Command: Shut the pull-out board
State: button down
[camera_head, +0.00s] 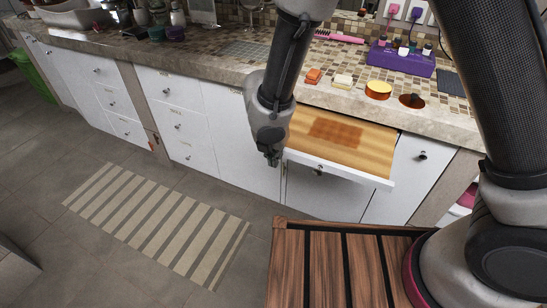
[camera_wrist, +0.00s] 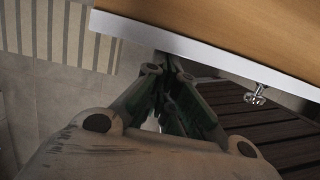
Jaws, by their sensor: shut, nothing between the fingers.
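The pull-out board (camera_head: 350,143) is a light wooden panel with a darker patch on top, and it sticks out from the counter front. Its white front edge carries a small metal knob (camera_head: 319,170). In the wrist view the board (camera_wrist: 250,25) runs across the top, with its white front edge below the wood and the knob (camera_wrist: 258,94) at the right. My gripper (camera_head: 272,160) is shut and empty, pointing down at the board's front left corner. In the wrist view my gripper (camera_wrist: 168,75) has its fingertips close by the white edge; I cannot tell whether they touch.
White drawers and doors line the front below. A striped mat (camera_head: 158,220) lies on the open tiled floor at the left.

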aim_at(303, 115)
jog(key=w+d, duration=0.2)
jog(key=w, duration=0.5)
jog(key=w+d, duration=0.3)
jog(key=w, duration=0.4)
jog(key=w+d, duration=0.2)
jog(key=w, duration=0.5)
jog(key=shift+w+d, duration=0.25)
jog(key=shift+d, duration=0.15)
